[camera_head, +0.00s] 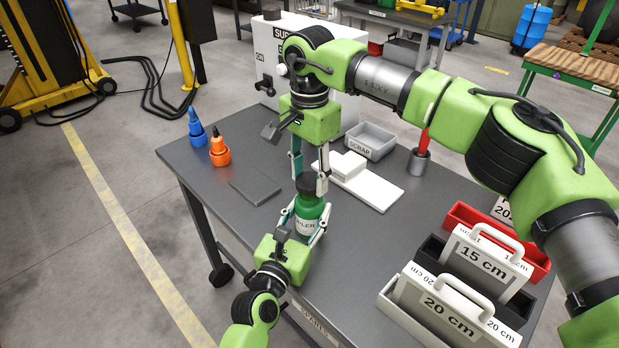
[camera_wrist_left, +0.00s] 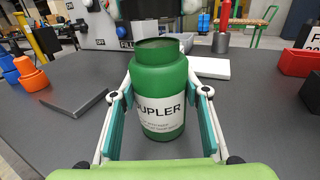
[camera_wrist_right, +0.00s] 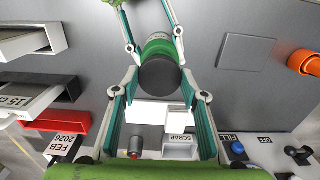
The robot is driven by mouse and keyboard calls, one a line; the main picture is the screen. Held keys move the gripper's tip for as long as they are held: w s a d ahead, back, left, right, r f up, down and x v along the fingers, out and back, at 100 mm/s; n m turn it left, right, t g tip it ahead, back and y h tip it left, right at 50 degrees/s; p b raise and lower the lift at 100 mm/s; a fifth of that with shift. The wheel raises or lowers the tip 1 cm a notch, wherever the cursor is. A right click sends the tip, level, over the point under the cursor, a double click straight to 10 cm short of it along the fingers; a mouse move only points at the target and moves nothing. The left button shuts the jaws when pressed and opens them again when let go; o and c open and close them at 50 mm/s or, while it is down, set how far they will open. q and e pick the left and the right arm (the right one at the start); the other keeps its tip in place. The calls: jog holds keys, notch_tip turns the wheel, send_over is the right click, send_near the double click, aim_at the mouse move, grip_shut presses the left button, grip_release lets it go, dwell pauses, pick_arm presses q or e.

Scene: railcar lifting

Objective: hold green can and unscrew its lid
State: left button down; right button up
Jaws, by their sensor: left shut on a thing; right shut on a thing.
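The green can (camera_head: 308,207), with a white label, stands upright at the table's near edge; it fills the middle of the left wrist view (camera_wrist_left: 160,85). My left gripper (camera_head: 306,222) is shut on the can's body, one finger on each side. The black lid (camera_head: 305,184) is between the fingers of my right gripper (camera_head: 310,178), which points down from above and is shut on it. In the left wrist view the lid (camera_wrist_left: 158,17) is just above the can's green neck, whose dark top shows below it. In the right wrist view the lid (camera_wrist_right: 160,75) covers much of the can.
A flat dark plate (camera_head: 255,187), orange bottle (camera_head: 219,149) and blue bottle (camera_head: 197,128) are to the left. A white block (camera_head: 370,186) and grey scrap bin (camera_head: 369,141) lie behind the can. Labelled bins (camera_head: 462,310) stand at right.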

jog(key=shift+r, duration=1.45)
pick_arm(q)
jog(key=c, duration=1.1)
grip_release()
